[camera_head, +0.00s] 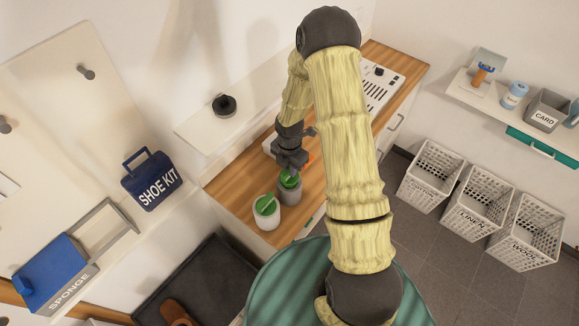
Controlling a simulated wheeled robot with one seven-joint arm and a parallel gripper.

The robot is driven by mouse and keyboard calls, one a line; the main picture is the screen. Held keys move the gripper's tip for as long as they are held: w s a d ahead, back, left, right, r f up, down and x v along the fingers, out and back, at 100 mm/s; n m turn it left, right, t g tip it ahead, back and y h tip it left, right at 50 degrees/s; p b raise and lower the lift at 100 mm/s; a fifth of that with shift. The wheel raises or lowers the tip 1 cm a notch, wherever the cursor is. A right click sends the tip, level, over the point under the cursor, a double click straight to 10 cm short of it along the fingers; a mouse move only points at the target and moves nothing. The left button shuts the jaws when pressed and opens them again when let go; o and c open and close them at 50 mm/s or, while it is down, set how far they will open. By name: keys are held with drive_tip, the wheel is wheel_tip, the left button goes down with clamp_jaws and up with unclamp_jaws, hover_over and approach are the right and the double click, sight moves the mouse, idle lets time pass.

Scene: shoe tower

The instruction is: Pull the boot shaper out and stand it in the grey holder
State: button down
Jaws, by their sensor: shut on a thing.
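My gripper (290,170) points down over the wooden counter and is shut on a green piece (289,181), likely the boot shaper. The green piece is at the mouth of a grey cylindrical holder (290,196). I cannot tell whether it rests in the holder or is held just above it. My gripper hides its upper part. No boot shows clearly.
The wooden counter (232,192) is bare left of the containers. A white slotted unit (381,88) stands at its far end. A round teal surface (270,285) lies in front. White baskets (431,175) stand at right. A brown shoe (178,314) lies on a black tray (215,280).

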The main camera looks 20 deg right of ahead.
drive_tip(key=shift+f+b, duration=1)
drive_tip(key=shift+f, duration=0.5)
drive_tip(key=c, duration=1.3)
unclamp_jaws()
drive_tip(key=shift+o, duration=0.2)
drive_tip(key=shift+r, duration=0.1)
wheel_tip(320, 180, up, 17)
drive_tip(key=b, duration=0.1)
drive_tip(key=shift+r, duration=0.15)
